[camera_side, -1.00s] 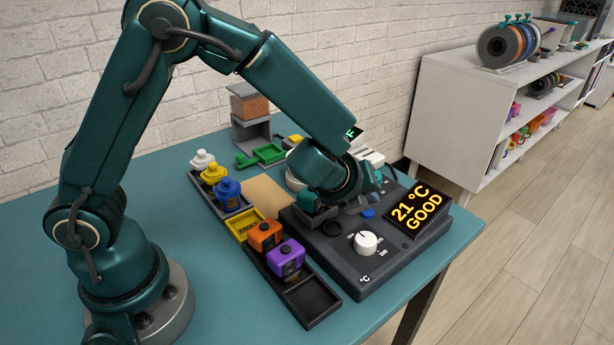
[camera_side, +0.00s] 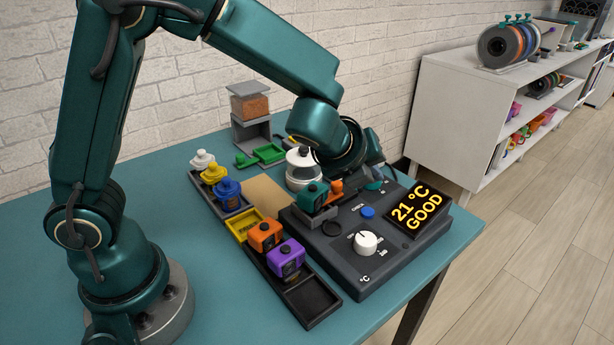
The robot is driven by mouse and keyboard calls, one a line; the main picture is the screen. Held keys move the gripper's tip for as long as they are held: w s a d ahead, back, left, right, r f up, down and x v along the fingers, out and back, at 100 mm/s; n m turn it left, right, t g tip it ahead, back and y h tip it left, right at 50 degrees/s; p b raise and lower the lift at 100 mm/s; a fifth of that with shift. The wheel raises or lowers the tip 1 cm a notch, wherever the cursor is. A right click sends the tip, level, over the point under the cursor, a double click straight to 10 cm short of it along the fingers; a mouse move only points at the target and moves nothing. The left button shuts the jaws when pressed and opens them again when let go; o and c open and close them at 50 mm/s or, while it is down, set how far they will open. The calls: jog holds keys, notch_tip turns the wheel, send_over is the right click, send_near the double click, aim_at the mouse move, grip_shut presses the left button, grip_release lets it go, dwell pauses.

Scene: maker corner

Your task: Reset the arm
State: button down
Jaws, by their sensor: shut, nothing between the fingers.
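My gripper (camera_side: 368,176) is at the end of my bent arm, low over the back part of the dark console (camera_side: 335,255). It is shut and empty; its fingertips are small and partly hidden by my wrist. A teal block (camera_side: 310,194) stands on the console's left side, with a small orange part (camera_side: 336,187) beside it. The console has a blue button (camera_side: 367,212), a white dial (camera_side: 366,243) and a display (camera_side: 416,209) reading "21 °C GOOD".
A black tray (camera_side: 311,299) holds orange (camera_side: 264,234) and purple (camera_side: 287,256) blocks; its front slot is empty. Yellow and blue pieces (camera_side: 228,193) stand behind. A white round pot (camera_side: 302,164) is close to my wrist. Bare teal table lies at left.

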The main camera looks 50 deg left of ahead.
jog(key=shift+a+r, duration=0.1)
jog(key=shift+a, duration=0.05)
jog(key=s+a+r+n+y, duration=0.1)
jog(key=s+a+r+n, duration=0.7)
jog(key=r+n, duration=0.2)
jog(key=s+d+f+n+g+h, duration=0.1)
jog(key=s+d+f+n, duration=0.1)
jog(key=s+n, duration=0.5)
jog(key=s+d+f+n+g+h, duration=0.2)
jog(key=s+f+n, duration=0.1)
jog(key=s+n, duration=0.4)
jog(key=shift+s+d+n, duration=0.2)
jog(key=shift+d+n, duration=0.1)
jog(key=shift+d, duration=0.05)
